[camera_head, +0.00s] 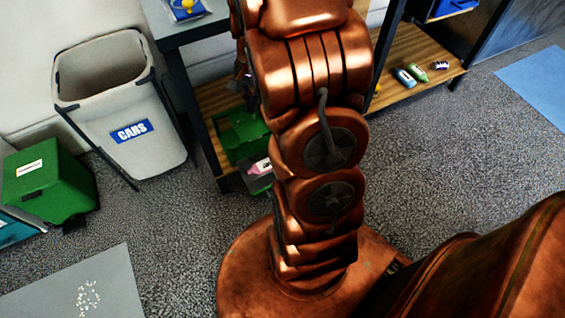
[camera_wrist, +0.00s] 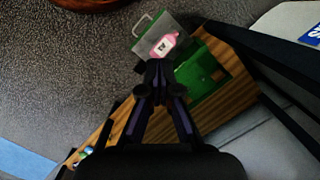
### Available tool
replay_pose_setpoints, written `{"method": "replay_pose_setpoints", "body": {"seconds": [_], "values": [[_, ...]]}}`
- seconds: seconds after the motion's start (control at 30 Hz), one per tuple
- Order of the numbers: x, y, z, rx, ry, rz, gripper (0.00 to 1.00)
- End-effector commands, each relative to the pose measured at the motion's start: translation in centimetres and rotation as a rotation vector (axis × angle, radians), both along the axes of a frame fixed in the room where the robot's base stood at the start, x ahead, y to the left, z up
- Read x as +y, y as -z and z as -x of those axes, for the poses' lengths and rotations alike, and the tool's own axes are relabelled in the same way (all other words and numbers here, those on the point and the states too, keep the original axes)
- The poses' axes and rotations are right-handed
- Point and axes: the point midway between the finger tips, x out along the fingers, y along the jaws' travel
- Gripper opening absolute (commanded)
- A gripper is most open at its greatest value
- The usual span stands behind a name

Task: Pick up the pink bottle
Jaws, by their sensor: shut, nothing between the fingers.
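The pink bottle (camera_head: 260,166) lies at the front of the low wooden shelf, in a grey tray or drawer beside a green bin, left of my copper arm in the head view. The height gap cannot be told. In the head view my arm hides most of the gripper.
A green bin (camera_wrist: 208,72) adjoins the container on the wooden shelf (camera_wrist: 240,98). A grey bin labelled CANS (camera_head: 100,62) and a green box (camera_head: 50,180) stand left. Several small bottles (camera_head: 412,76) are on the right shelf.

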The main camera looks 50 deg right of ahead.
Motion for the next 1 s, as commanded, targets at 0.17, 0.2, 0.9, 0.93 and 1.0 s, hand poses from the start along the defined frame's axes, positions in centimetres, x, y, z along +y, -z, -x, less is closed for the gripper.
{"method": "replay_pose_setpoints", "body": {"seconds": [0.17, 0.2, 0.9, 0.93, 1.0], "values": [[-5.2, 8.9, -1.5, 0.01, 0.191, -0.01, 0.0], [-6.2, 10.4, -1.7, 0.01, 0.23, -0.012, 0.0], [-20.3, 34.0, -0.6, 0.021, 0.779, -0.055, 0.0], [-20.5, 34.3, -0.5, 0.022, 0.786, -0.056, 0.0], [-20.7, 34.8, -0.4, 0.023, 0.797, -0.057, 0.0]]}}
